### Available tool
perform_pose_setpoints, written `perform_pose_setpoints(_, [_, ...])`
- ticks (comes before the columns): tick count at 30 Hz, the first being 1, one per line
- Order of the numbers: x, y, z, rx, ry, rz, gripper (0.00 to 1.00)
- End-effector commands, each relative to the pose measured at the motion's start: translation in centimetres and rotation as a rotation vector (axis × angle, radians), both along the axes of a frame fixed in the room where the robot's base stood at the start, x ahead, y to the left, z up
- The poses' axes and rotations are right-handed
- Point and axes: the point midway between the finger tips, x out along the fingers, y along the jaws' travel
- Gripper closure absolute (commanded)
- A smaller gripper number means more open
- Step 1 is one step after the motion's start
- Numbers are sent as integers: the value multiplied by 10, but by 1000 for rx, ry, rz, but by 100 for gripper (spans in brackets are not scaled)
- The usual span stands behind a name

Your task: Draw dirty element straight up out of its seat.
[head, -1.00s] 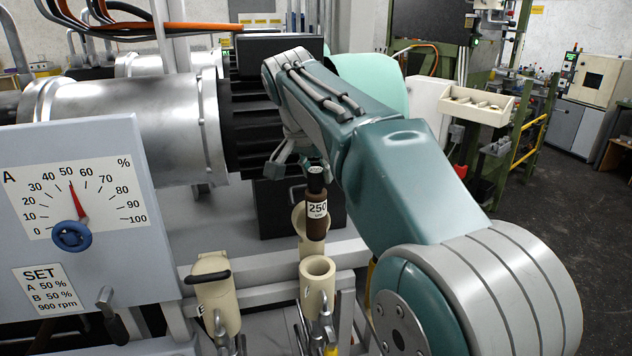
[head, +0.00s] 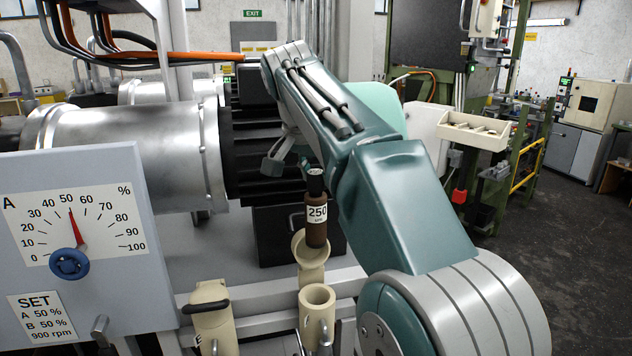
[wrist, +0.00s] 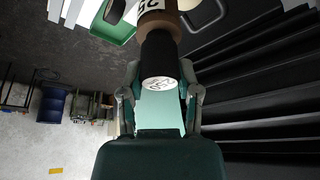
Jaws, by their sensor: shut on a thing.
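The dirty element (head: 317,223) is a brown cylinder with a black top and a white label reading 250. It stands about upright in the head view, its lower end overlapping the mouth of a cream cup-shaped seat (head: 311,272). I cannot tell if that end is fully clear of the rim. My gripper (head: 292,165) is at its top, partly hidden by my forearm. In the wrist view, my gripper (wrist: 158,85) has a finger on each side of the element's black top (wrist: 160,65), shut on it.
A second cream cup (head: 317,296) stands open in front, and a cream holder with a black handle (head: 210,312) is at its left. A gauge panel (head: 75,235) fills the left. A metal cylinder (head: 130,150) and black finned block (head: 255,150) stand behind.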

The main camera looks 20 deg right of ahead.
Motion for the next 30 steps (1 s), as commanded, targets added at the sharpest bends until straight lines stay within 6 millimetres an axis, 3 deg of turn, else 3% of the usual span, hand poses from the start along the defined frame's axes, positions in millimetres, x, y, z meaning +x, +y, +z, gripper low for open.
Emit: perform_pose_setpoints(30, [1, 0, 53, -1, -2, 0, 100])
